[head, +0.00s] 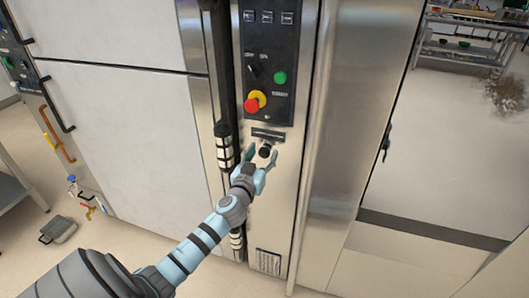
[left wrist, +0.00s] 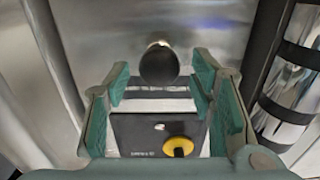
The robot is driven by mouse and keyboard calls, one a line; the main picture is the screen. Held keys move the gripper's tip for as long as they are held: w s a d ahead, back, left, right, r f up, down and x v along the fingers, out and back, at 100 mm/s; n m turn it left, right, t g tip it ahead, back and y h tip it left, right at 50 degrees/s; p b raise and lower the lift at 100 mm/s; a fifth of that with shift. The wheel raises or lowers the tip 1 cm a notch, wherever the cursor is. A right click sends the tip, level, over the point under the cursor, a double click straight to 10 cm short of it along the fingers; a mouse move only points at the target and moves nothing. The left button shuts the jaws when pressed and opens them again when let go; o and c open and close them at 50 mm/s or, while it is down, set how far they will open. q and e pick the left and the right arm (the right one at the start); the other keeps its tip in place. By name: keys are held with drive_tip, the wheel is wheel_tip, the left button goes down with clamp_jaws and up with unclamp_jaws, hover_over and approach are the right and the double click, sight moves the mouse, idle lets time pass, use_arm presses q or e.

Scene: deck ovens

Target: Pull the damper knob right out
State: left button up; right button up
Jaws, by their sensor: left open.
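The damper knob is a round black knob (left wrist: 159,63) standing out from the steel oven front in the left wrist view. My left gripper (left wrist: 160,84) is open, with one teal finger on each side of the knob and a gap on both sides. The knob sits a little above the line between the fingertips in that picture. In the head view my left gripper (head: 262,160) is at the steel column just below the control panel; its fingers partly hide the knob there. My right gripper is not in view.
The control panel (head: 269,60) above has a red and yellow stop button (head: 254,102) and a green button (head: 280,77). A dark vertical handle bar (head: 223,150) with shiny bands runs close on the left. A large white oven door (head: 120,130) lies further left.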

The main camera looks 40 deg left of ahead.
use_arm(q)
drive_tip(key=shift+x, duration=1)
drive_tip(key=shift+f, duration=0.1)
